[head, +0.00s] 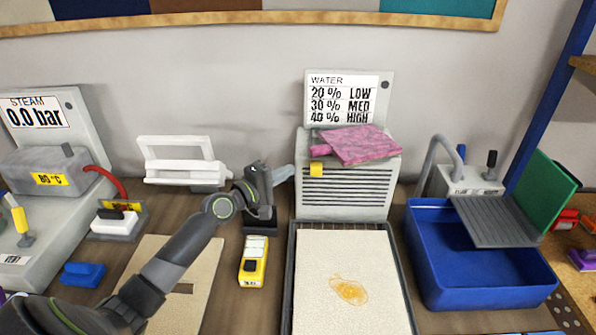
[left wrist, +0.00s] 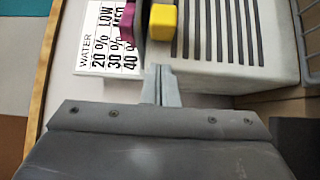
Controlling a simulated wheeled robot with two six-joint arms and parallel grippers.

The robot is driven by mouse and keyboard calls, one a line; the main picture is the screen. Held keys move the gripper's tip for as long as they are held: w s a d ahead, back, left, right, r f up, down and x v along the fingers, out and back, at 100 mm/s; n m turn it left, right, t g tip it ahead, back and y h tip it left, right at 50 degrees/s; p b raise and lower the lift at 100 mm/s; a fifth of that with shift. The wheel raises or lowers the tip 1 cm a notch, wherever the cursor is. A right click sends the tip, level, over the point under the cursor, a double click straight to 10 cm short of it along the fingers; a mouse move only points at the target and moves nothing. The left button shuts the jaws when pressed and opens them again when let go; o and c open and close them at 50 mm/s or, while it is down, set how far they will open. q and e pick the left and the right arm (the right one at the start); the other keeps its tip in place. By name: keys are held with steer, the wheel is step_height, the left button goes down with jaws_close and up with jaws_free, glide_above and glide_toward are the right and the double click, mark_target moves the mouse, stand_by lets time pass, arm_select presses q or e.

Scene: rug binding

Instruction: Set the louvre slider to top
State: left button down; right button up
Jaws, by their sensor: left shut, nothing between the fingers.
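The louvre slider shows as a yellow knob (head: 316,169) at the upper left of the slatted front of the white louvred unit (head: 346,211). In the left wrist view the yellow knob (left wrist: 162,22) stands beside the pink cloth, just beyond the fingertips. My left gripper (head: 288,174) is at the left side of the unit, pointing toward the knob. Its grey fingers (left wrist: 160,75) are shut with nothing between them, and a small gap shows between them and the knob. My right gripper is in neither view.
A WATER sign (head: 342,98) stands behind. A tray with a pale mat (head: 330,300) lies in front. A yellow-and-white device (head: 254,262) sits below my left gripper. A blue basin (head: 475,285) is at right.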

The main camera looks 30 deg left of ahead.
arm_select(q)
steer(key=d, duration=0.1)
steer(key=w+d+p, duration=0.1)
steer(key=d, duration=0.1)
steer(key=shift+w+d, duration=0.15)
steer(key=w+d+p, duration=0.2)
steer(key=w+d, duration=0.3)
steer(key=d, duration=0.6)
steer(key=shift+w+p, duration=0.15)
steer(key=shift+p, duration=0.2)
